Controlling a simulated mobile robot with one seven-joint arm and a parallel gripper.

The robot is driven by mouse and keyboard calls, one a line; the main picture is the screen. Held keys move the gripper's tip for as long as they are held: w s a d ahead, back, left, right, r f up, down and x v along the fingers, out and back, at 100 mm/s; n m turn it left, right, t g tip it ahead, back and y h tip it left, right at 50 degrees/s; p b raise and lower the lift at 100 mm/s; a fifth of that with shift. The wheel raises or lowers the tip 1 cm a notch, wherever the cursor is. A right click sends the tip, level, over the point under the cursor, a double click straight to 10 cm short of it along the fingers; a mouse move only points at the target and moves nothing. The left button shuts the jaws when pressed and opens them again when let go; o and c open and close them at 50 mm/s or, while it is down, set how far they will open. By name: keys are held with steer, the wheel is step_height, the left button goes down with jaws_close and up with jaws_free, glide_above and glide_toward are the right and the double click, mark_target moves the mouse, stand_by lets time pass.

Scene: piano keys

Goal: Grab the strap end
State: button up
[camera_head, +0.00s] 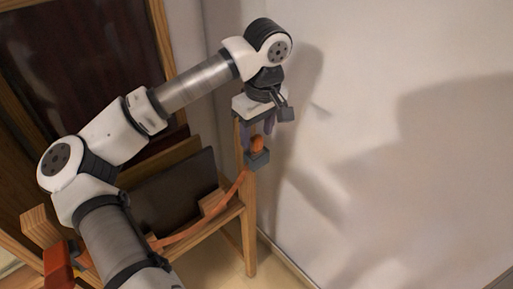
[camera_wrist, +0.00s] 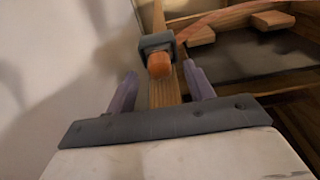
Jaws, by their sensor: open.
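An orange strap (camera_head: 198,228) runs from the lower left along a wooden frame and up to a dark grey block on a wooden post (camera_head: 248,222). Its rounded orange end (camera_head: 257,143) sticks out of the dark grey block (camera_head: 258,159). My gripper (camera_head: 258,130) is just above the strap end and points down at it. In the wrist view, the orange end (camera_wrist: 159,64) and the block (camera_wrist: 157,42) lie ahead, between the lines of the two purple fingers (camera_wrist: 160,87). The fingers are apart, with nothing held between them.
A pale wall (camera_head: 400,150) stands close on the right. Dark panels (camera_head: 175,190) lean in the wooden frame at the left. An orange-red block (camera_head: 60,268) is at the lower left. Wooden pieces and shelf edges (camera_wrist: 272,20) show at the right of the wrist view.

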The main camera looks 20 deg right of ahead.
steer(key=shift+w+f, duration=0.15)
steer(key=shift+f, duration=1)
steer(key=c, duration=1.1)
steer(key=shift+r, duration=0.1)
